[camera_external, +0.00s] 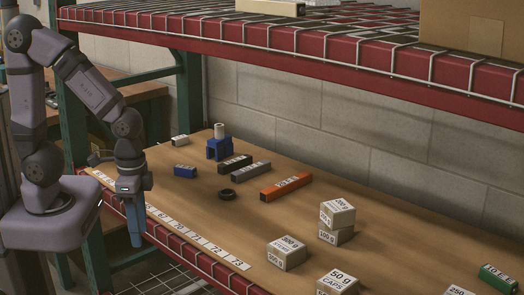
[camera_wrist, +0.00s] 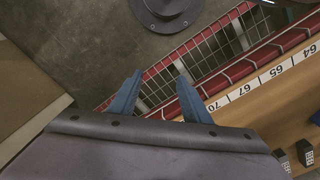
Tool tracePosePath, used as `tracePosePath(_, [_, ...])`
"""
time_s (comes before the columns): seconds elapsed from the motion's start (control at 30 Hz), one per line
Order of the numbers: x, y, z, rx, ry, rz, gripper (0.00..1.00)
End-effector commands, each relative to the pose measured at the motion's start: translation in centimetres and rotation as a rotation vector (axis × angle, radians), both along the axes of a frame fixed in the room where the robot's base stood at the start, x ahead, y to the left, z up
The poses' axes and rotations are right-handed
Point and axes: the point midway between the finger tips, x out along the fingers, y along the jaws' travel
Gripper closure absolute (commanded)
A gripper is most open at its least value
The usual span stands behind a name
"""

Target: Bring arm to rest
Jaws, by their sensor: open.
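My gripper (camera_external: 136,228) points down at the front edge of the wooden shelf board, beside the numbered strip (camera_external: 190,233). In the wrist view its two blue fingers (camera_wrist: 157,85) are spread with nothing between them. Below them are the red edge beam and wire grid of the shelf. My arm is bent, with its elbow high above the base. The lamp parts cannot be told apart for certain.
A red upper shelf beam (camera_external: 300,42) crosses above.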

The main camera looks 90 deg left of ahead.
Motion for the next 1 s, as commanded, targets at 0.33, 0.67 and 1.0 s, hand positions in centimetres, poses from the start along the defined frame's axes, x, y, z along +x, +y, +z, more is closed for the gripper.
tracePosePath(0.33, [0.0,0.0,9.4,0.0,-0.001,0.002,0.56])
tracePosePath(0.67, [0.0,0.0,14.7,0.0,-0.001,0.004,0.56])
tracePosePath(1.0, [0.0,0.0,14.7,0.0,0.0,0.004,0.56])
